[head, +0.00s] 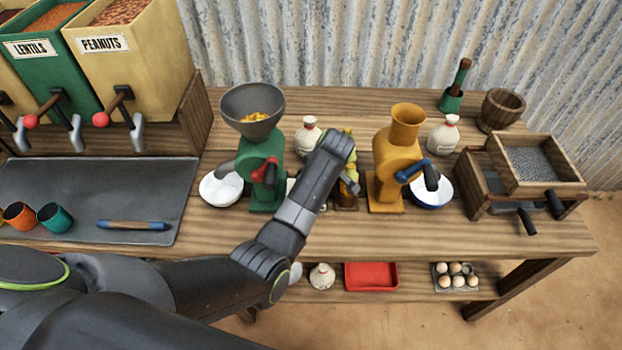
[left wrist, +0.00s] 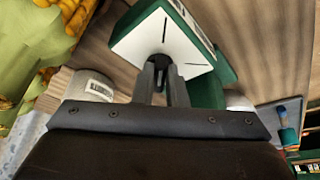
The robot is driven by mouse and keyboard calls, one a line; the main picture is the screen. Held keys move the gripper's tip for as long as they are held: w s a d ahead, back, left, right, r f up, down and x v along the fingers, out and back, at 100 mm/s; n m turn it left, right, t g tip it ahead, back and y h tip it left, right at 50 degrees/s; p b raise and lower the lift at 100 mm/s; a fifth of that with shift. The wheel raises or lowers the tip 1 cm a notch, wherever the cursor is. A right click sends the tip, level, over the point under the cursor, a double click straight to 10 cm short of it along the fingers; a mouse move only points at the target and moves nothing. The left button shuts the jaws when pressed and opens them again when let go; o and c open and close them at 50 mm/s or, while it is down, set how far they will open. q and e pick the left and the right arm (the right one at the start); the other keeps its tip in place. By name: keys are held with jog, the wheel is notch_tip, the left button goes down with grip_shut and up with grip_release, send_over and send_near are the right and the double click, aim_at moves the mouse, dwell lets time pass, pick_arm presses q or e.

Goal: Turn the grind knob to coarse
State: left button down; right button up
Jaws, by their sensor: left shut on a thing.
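The green mill (head: 264,172) with a grey hopper and red-handled crank stands on the bench. In the left wrist view its green body (left wrist: 205,92) carries a white dial plate (left wrist: 135,42) with short dark marks; I cannot read any lettering. My left gripper (left wrist: 165,78) is shut on this knob. In the head view my left arm hides the gripper and knob. The knob's pointer direction cannot be made out. My right gripper is out of view.
An orange mill (head: 393,165) with a blue crank stands to the right. A sack (left wrist: 30,65) with yellow contents is close beside my gripper. A white bowl (head: 215,189) sits left of the green mill. A grey tray (head: 60,185) lies further left.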

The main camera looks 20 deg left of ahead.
pick_arm(q)
jog(key=m+p, duration=0.2)
jog(key=m+t+p, duration=0.1)
jog(key=p, duration=0.1)
jog(key=shift+s+a+r+h, duration=0.2)
jog(key=shift+s+r+h, duration=0.05)
jog(key=shift+h, duration=0.05)
jog(key=shift+f+m+p, duration=0.2)
jog(key=shift+m+p, duration=0.3)
jog(key=shift+m, duration=0.2)
jog(key=c, duration=1.5)
grip_release()
jog(key=shift+o, duration=0.2)
